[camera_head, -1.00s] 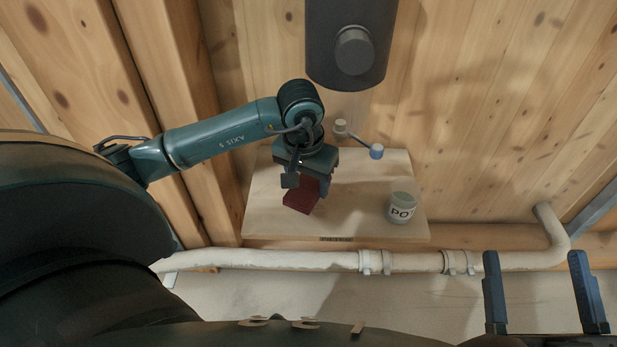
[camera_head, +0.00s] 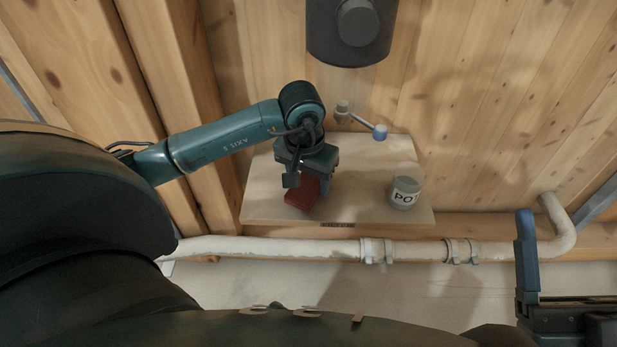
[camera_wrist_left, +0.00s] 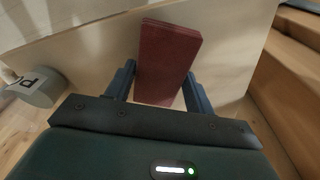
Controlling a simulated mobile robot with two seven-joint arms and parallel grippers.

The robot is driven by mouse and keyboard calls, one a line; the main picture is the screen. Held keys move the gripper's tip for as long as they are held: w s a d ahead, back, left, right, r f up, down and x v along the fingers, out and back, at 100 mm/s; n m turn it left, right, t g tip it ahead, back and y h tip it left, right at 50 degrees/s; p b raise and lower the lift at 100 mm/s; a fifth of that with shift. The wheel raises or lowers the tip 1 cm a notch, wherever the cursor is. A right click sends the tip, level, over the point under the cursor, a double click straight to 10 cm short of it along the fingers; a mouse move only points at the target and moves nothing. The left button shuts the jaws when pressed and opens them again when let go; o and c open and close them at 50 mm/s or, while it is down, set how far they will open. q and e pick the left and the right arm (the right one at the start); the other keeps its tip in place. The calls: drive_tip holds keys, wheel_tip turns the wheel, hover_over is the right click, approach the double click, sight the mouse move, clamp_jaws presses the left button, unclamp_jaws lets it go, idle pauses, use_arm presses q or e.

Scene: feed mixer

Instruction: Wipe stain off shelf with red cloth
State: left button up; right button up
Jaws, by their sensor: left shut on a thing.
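The red cloth (camera_head: 302,196), a flat folded block, is at the left half of the pale wooden shelf (camera_head: 350,207). My left gripper (camera_head: 308,180) is above it and shut on it. In the left wrist view the cloth (camera_wrist_left: 168,58) lies between the two blue fingers (camera_wrist_left: 160,90), with the shelf board (camera_wrist_left: 90,60) behind it. I cannot tell whether the cloth touches the board. No stain can be made out on the shelf. My right gripper (camera_head: 570,270) is at the lower right, away from the shelf; one finger shows, standing alone, with the other side past the picture edge.
A crank handle (camera_head: 362,120) is by the back edge, below a dark cylindrical housing (camera_head: 350,35). A white pipe (camera_head: 310,247) runs along the shelf's front. The shelf between cloth and pot is clear.

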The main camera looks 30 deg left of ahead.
sight(327, 197)
use_arm(q)
drive_tip(key=shift+f+b, duration=0.6)
drive_tip(key=shift+f, duration=0.05)
drive_tip(key=shift+f+b, duration=0.6)
drive_tip(key=shift+f, duration=0.1)
drive_tip(key=shift+w+d+b, duration=0.15)
drive_tip(key=shift+w+d, duration=0.35)
drive_tip(key=shift+d, duration=0.35)
drive_tip(key=shift+w+d+b, duration=0.15)
drive_tip(key=shift+w+d, duration=0.35)
drive_tip(key=shift+d, duration=0.3)
drive_tip(key=shift+f, duration=0.1)
drive_tip(key=shift+s+a+f, duration=0.15)
drive_tip(key=shift+s+a, duration=0.45)
drive_tip(key=shift+a, duration=0.3)
drive_tip(key=shift+s+a+f, duration=0.15)
drive_tip(key=shift+s+a, duration=0.45)
drive_tip(key=shift+a, duration=0.25)
drive_tip(key=shift+w+d+r+p, duration=0.1)
drive_tip(key=shift+r+p, duration=1.05)
drive_tip(key=shift+r, duration=0.55)
drive_tip(key=shift+w+r+p, duration=0.1)
drive_tip(key=shift+r+p, duration=1.05)
drive_tip(key=shift+r, duration=0.5)
